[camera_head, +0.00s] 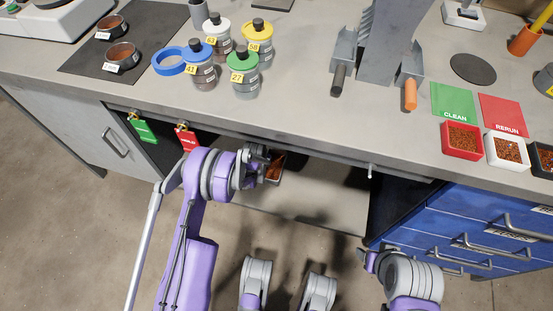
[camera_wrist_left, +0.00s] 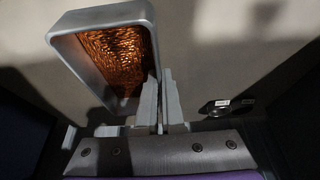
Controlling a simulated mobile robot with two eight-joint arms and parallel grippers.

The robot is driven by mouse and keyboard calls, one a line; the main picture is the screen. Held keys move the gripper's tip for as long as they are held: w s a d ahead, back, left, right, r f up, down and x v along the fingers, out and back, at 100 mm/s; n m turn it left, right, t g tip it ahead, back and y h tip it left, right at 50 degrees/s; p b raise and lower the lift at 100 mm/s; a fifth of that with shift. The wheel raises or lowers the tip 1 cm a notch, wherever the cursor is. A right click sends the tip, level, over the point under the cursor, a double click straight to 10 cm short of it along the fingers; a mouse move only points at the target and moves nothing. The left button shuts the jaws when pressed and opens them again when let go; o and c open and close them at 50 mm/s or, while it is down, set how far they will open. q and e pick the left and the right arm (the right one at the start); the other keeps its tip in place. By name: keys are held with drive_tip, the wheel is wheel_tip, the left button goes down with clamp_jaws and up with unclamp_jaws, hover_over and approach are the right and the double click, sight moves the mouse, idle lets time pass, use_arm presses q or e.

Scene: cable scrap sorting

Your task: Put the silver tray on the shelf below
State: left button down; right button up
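The silver tray (camera_wrist_left: 100,15) holds copper-coloured scrap (camera_wrist_left: 118,50). It also shows in the head view (camera_head: 283,165), partly hidden by my left gripper. My left gripper (camera_wrist_left: 161,100) has one finger inside and one outside the tray's side wall and is shut on it. In the head view the left gripper (camera_head: 262,165) is below the counter's front edge, at the open bay. The lower shelf (camera_head: 315,205) is a pale flat board in that bay, with shadow on it. I cannot tell whether the tray touches it. My right gripper (camera_head: 367,258) is low at right; its fingers are unclear.
The counter (camera_head: 290,110) overhangs the bay. Green (camera_head: 143,128) and red (camera_head: 186,138) tags hang at the bay's left. Blue drawers (camera_head: 470,225) stand at its right. A dark labelled object (camera_wrist_left: 222,107) lies right of the fingers in the wrist view. Much of the shelf looks clear.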

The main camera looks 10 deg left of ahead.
use_arm(q)
wheel_tip(320, 180, down, 5)
drive_tip(key=shift+s+r+b, duration=0.1)
drive_tip(key=shift+r+b, duration=0.1)
drive_tip(key=shift+b, duration=0.3)
drive_tip(key=shift+f+b, duration=0.55)
drive_tip(key=shift+f, duration=1.5)
drive_tip(key=shift+f, duration=0.2)
drive_tip(key=c, duration=1)
unclamp_jaws()
drive_tip(key=shift+c, duration=0.2)
drive_tip(key=shift+r, duration=0.15)
drive_tip(key=p+v, duration=0.3)
drive_tip(key=v, duration=0.9)
